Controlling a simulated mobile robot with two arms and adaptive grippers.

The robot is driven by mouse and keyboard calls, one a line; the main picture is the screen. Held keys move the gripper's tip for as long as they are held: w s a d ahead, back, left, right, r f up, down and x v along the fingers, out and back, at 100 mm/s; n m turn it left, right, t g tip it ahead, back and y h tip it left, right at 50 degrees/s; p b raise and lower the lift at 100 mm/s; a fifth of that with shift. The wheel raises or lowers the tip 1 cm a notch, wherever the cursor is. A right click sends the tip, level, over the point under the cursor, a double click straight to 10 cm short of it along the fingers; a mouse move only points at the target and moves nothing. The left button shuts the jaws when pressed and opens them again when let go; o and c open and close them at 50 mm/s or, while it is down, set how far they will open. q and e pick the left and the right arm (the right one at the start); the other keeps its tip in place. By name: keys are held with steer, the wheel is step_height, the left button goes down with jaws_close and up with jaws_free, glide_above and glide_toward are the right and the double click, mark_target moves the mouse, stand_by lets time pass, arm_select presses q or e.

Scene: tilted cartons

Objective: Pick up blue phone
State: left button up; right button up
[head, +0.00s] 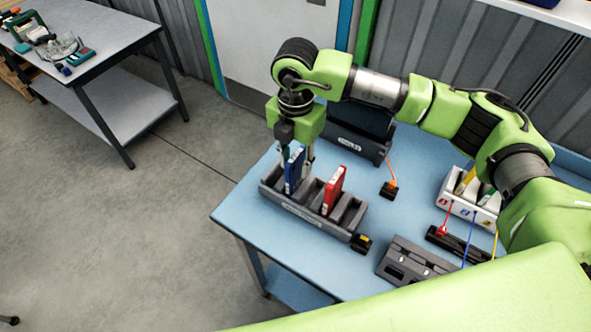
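The blue phone (293,174) stands upright in a slot of a dark grey rack (303,216) on the blue table. A red phone (333,191) stands in another slot of the same rack, to the right. My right gripper (296,157) points down over the blue phone. Its fingers are apart, one on each side of the phone's upper part. I cannot tell whether either finger touches it. The phone's lower end is hidden in the slot. My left gripper is not in view.
A dark bin (350,146) stands behind the rack. A grey slotted block (415,262) and a white holder (468,207) are further right. A grey workbench (95,40) stands at far left.

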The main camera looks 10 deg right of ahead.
mark_target(296, 172)
steer(key=f+p, duration=0.1)
steer(key=f, duration=0.2)
steer(key=shift+s+f+p, duration=0.2)
steer(key=shift+f+p, duration=0.1)
steer(key=shift+p, duration=0.1)
steer(key=shift+f, duration=0.15)
steer(key=c, duration=0.7)
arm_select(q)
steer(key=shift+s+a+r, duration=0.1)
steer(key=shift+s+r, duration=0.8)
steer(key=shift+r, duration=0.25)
arm_select(e)
steer(key=shift+w, duration=0.1)
jaws_close()
